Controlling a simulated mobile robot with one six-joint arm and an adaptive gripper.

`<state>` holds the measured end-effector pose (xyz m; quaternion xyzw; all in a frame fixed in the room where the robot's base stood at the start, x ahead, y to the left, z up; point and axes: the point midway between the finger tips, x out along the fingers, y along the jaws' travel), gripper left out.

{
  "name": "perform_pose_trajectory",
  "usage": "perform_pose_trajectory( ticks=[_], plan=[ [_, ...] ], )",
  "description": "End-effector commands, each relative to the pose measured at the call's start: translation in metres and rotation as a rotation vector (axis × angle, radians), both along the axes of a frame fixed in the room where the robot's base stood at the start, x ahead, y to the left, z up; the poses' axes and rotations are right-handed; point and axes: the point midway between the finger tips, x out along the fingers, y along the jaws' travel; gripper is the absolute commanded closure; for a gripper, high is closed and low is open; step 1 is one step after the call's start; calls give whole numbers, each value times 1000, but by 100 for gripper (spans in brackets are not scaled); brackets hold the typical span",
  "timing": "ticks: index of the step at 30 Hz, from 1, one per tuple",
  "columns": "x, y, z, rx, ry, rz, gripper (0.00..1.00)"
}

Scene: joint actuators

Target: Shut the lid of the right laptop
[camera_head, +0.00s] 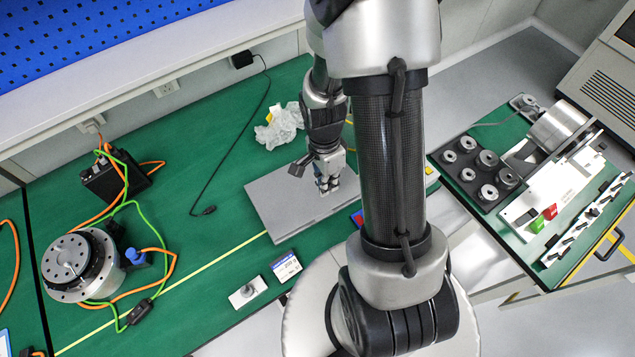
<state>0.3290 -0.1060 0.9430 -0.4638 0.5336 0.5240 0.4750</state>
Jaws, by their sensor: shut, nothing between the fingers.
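A flat grey laptop (284,205) lies on the green bench top (180,215), left of my arm. Its lid appears down flat, with no raised screen showing. My arm hides its right part. My gripper (328,188) is shut and empty, pointing down over the laptop's surface near its right side. Whether the fingertips touch the lid cannot be told. No second laptop shows clearly; my arm covers the area to the right.
A crumpled clear plastic bag (280,125) lies behind the laptop. A black cable (232,150) runs along its left. A round actuator (78,265) with orange and green cables stands at left. A small metal part (247,292) and a label card (286,266) lie in front.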

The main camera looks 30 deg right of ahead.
Motion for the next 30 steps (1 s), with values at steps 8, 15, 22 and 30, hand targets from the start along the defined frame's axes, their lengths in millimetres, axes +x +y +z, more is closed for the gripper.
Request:
perform_pose_trajectory(
  ticks=[8, 15, 22, 30],
  plan=[
    [-8, 1, -65, 2, 4, 1, 100],
    [-12, 1, -102, 1, 2, 2, 100],
    [-13, 1, -113, 0, -1, 2, 100],
    [-13, 1, -112, 0, -1, 2, 100]
  ],
)
